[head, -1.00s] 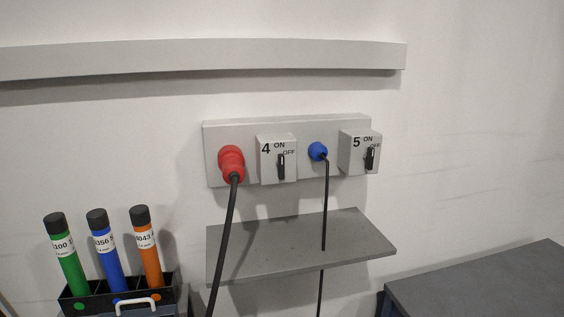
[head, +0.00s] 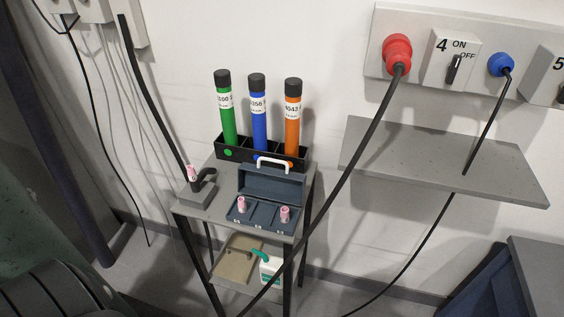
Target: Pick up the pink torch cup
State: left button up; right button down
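Two small pink torch cups stand in the open blue case on a small grey table, one in the left part (head: 241,204) and one in the right part (head: 284,214). A third pink piece (head: 192,174) tops the dark torch in a grey holder (head: 197,193) at the table's left edge. The case (head: 271,184) has its lid up, with a white handle on top. Neither of my grippers is in view.
A black rack (head: 230,154) with green, blue and orange tubes stands behind the case. A black cable (head: 350,150) from the red plug (head: 397,52) hangs across the table's right side. A grey wall shelf (head: 450,165) is at right. The lower shelf holds a tan tray (head: 236,262) and a white bottle (head: 270,270).

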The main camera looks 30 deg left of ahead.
aim_at(192, 175)
jog(key=u, duration=1.6)
